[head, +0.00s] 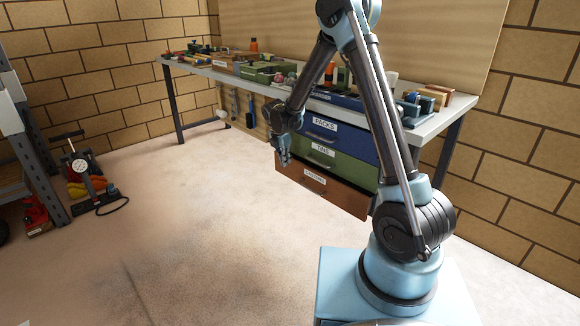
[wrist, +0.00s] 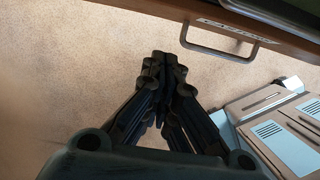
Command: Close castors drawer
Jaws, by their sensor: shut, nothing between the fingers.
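The castors drawer (head: 325,191) is the lowest drawer under the workbench, brown-fronted with a white label and a handle. It stands out past the drawers above it. In the wrist view the drawer's handle (wrist: 218,50) and part of its front show at the top. My gripper (head: 284,161) is at the left end of the drawer front in the head view, pointing down. In the wrist view my gripper's fingers (wrist: 165,62) are together and empty, apart from the handle.
Above it are the green tins drawer (head: 335,158) and the blue packs drawer (head: 340,133), which look shut. The workbench (head: 440,122) carries many tools and boxes. A floor pump (head: 82,168) stands at the left by shelving. The floor in front is clear.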

